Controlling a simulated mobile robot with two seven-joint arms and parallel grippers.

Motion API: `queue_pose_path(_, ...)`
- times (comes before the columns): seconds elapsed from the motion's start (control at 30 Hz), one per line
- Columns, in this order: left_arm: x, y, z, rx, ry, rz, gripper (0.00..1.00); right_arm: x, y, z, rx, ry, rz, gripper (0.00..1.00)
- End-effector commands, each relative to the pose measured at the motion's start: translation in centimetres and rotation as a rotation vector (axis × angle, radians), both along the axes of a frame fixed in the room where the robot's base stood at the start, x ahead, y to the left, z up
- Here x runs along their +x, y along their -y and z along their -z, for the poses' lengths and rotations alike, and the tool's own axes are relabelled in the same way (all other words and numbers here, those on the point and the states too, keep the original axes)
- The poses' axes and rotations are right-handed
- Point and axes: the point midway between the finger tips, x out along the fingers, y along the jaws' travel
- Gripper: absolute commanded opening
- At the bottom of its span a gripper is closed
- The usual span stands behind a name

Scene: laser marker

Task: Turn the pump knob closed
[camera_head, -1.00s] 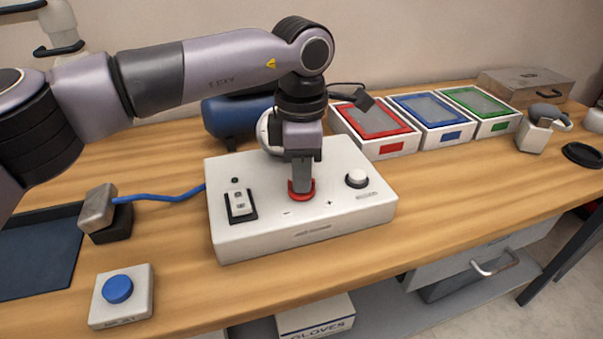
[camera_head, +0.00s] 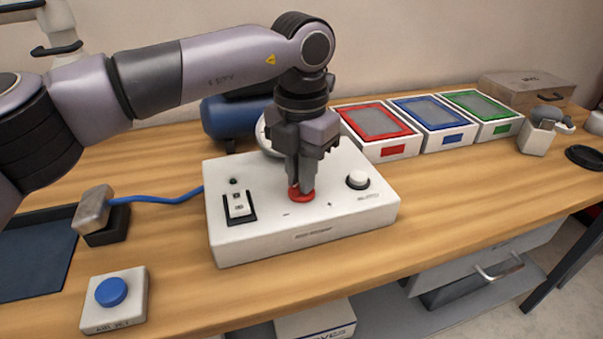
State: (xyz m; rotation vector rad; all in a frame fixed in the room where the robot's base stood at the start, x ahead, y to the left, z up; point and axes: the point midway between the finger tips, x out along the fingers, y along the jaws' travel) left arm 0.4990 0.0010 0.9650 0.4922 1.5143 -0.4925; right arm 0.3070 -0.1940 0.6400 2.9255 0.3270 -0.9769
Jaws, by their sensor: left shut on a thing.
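The white control box (camera_head: 255,235) stands on the wooden table. A red knob (camera_head: 301,194) sits on its top, behind the minus and plus marks. My left gripper (camera_head: 300,186) points straight down from above and is shut on the red knob, its fingers hiding part of it. The box also carries a white rocker switch (camera_head: 238,204) on the left and a round white knob (camera_head: 357,180) on the right. A small indicator beside the switch looks dark. My right gripper is not in view.
A blue tank (camera_head: 228,117) stands behind the box. Red (camera_head: 376,122), blue (camera_head: 432,112) and green (camera_head: 480,105) framed trays stand at the back right. A blue push button (camera_head: 111,292) and a grey tool on a blue cable (camera_head: 160,199) are at the left.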

Motion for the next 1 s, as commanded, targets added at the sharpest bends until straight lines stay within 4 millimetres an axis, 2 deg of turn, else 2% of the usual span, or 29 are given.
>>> queue_pose_path(0.33, 0.05, -0.04, -0.13, 0.0, 0.001, -0.148, 0.0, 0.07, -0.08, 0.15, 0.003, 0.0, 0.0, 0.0)
queue_pose_path(0.9, 0.06, -0.04, -0.16, -0.001, 0.002, -0.177, 0.0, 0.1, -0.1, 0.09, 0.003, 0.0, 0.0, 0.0)
queue_pose_path(0.93, 0.06, -0.04, -0.16, -0.001, 0.002, -0.177, 0.21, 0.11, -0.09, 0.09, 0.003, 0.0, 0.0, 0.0)
queue_pose_path(1.0, 0.05, -0.04, -0.15, -0.001, 0.002, -0.176, 0.37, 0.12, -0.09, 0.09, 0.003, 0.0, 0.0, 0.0)
